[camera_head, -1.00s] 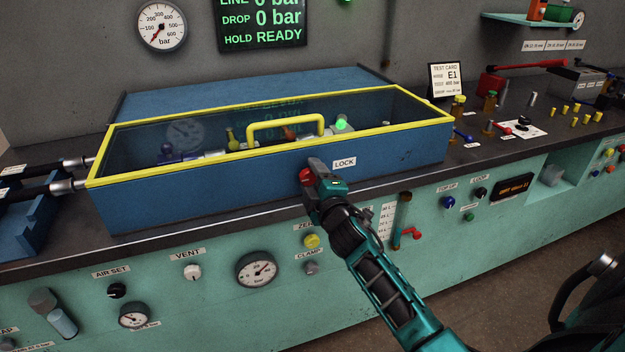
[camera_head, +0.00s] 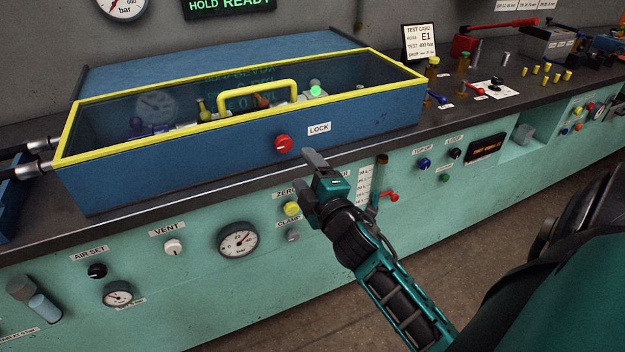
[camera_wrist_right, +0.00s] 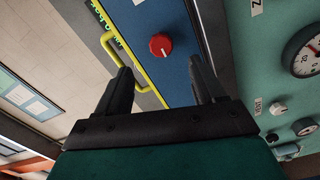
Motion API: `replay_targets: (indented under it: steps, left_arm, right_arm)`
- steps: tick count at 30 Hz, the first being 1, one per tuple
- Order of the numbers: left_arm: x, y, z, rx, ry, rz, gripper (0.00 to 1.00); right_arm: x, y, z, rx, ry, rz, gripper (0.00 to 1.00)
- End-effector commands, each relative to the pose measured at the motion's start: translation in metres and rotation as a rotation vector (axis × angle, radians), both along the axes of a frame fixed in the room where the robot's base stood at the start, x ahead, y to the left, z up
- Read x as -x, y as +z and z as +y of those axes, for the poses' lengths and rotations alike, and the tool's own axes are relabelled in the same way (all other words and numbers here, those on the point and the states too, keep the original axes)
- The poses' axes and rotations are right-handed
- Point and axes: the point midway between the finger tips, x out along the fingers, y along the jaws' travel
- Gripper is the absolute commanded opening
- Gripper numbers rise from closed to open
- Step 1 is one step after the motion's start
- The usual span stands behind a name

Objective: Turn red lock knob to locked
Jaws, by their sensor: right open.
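The red lock knob (camera_head: 283,144) is on the front face of the blue test box (camera_head: 210,165), left of the LOCK label (camera_head: 319,129). It also shows in the right wrist view (camera_wrist_right: 160,45), with a pale mark on its face, ahead of the fingers. My right gripper (camera_head: 309,171) is open and empty, below and right of the knob and apart from it. Its two fingers show spread in the right wrist view (camera_wrist_right: 162,88). The box's yellow-framed clear lid (camera_head: 370,61) is down. My left gripper is not in view.
Below the box, the teal panel carries a yellow knob (camera_head: 292,208), a gauge (camera_head: 238,239) and a white vent knob (camera_head: 173,247). A red-handled valve (camera_head: 391,197) is close to the right of my right gripper. Free floor lies in front of the bench.

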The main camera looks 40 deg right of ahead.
Motion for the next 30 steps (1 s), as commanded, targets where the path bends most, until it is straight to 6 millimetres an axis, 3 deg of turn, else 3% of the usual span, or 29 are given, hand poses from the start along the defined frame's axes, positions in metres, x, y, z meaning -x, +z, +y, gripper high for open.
replay_targets:
  steps: [3, 8, 25, 28, 30]
  left_arm:
    - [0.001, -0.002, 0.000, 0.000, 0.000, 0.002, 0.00]
    - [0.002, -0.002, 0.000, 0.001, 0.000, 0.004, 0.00]
    - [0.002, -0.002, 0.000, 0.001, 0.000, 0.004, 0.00]
    - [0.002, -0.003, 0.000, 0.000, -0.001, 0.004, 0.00]
    - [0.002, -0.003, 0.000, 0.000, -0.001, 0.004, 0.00]
  right_arm:
    - [0.016, -0.001, 0.003, 0.000, 0.000, 0.000, 0.69]
    - [0.025, 0.000, 0.005, 0.001, -0.001, 0.000, 0.69]
    - [0.026, 0.000, 0.006, 0.000, 0.000, -0.001, 0.69]
    - [0.028, -0.010, 0.012, -0.050, 0.013, 0.016, 0.69]
    - [0.035, -0.031, 0.024, -0.162, 0.037, 0.054, 0.69]
